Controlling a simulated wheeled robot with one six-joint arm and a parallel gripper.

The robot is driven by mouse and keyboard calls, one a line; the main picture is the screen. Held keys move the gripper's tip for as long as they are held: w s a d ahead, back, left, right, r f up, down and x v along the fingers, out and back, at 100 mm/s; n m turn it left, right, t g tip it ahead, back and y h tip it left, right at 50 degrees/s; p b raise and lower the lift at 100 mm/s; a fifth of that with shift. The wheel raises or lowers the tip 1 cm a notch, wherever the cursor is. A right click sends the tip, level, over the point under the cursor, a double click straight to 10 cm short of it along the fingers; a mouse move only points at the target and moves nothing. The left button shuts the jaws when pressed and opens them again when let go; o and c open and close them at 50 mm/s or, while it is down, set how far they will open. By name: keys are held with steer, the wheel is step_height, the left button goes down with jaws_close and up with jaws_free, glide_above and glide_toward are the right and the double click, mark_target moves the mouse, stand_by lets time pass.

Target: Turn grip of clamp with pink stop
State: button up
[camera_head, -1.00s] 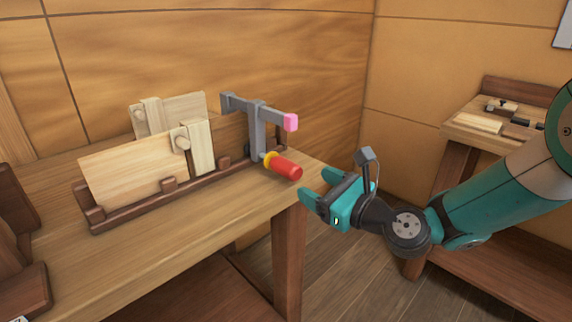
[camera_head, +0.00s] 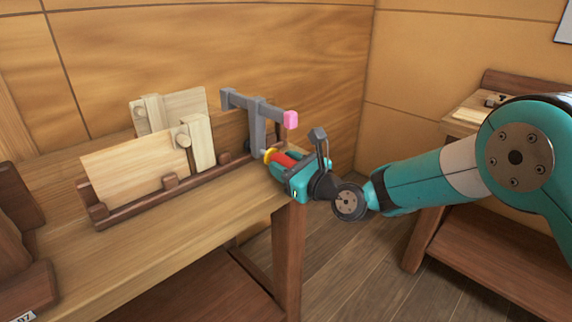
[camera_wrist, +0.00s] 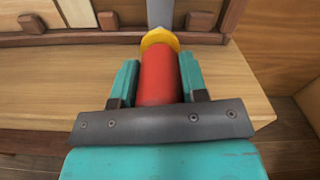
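The clamp with the pink stop (camera_head: 291,119) is a grey bar clamp (camera_head: 258,125) standing at the right end of the wooden rack. Its red grip (camera_head: 283,159) with a yellow collar (camera_head: 269,155) points out toward the lower right. My gripper (camera_head: 281,166) is at the grip, with its teal fingers on either side of it. The yellow collar (camera_wrist: 160,39) sits just beyond the fingertips.
The rack (camera_head: 130,205) holds light wooden boards (camera_head: 130,165) left of the clamp on the workbench (camera_head: 150,240). The bench's right edge lies just below my gripper. A second bench (camera_head: 470,225) stands at the right behind my arm. The wall is close behind the clamp.

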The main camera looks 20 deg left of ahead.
steer(key=c, duration=0.4)
steer(key=shift+o, duration=0.2)
